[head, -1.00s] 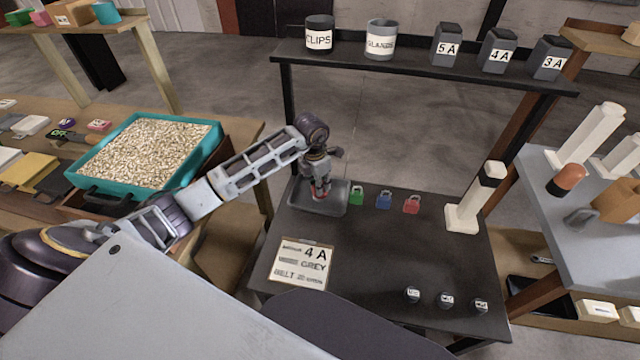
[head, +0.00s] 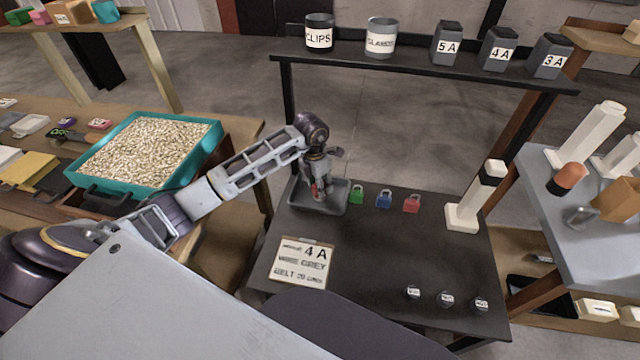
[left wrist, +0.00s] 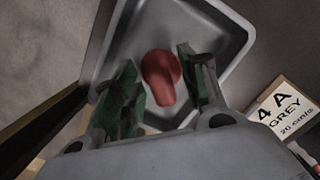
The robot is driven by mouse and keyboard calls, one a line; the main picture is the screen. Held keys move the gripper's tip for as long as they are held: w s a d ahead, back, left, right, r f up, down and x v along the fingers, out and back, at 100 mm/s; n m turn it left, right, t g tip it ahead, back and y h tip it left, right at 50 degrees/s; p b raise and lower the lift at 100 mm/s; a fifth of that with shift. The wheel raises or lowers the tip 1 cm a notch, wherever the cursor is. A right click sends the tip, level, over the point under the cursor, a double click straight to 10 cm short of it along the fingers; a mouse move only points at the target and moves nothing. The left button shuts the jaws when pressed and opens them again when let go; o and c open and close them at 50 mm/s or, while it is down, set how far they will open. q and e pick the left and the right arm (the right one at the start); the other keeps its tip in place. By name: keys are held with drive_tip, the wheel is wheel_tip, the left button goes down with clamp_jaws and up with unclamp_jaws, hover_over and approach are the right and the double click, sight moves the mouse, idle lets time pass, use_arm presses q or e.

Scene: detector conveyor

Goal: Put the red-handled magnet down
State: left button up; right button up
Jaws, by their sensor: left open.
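The red-handled magnet stands in the grey tray (head: 333,209) on the dark table; its red handle (left wrist: 162,77) shows in the left wrist view, while the rest of it is hidden below the handle. In the head view a bit of red (head: 315,190) shows at my fingers. My left gripper (head: 318,191) is low over the tray. In the left wrist view its two fingers (left wrist: 160,85) are open, one on each side of the handle, with a gap visible on both sides. My right gripper is not in view.
Green (head: 357,195), blue (head: 384,198) and red (head: 412,204) padlock-shaped items stand right of the tray. A card reading 4 A (head: 302,262) lies in front. A white stand (head: 463,215) is at the right. A shelf (head: 430,65) with labelled containers spans the back.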

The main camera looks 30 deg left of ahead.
use_arm(q)
drive_tip(key=shift+r, duration=0.15)
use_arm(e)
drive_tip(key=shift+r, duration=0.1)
use_arm(q)
drive_tip(key=r, duration=0.6)
drive_tip(key=shift+s+a, duration=0.2)
drive_tip(key=shift+s, duration=0.1)
drive_tip(key=r, duration=0.6)
drive_tip(key=shift+s+a, duration=0.15)
drive_tip(key=shift+s, duration=0.15)
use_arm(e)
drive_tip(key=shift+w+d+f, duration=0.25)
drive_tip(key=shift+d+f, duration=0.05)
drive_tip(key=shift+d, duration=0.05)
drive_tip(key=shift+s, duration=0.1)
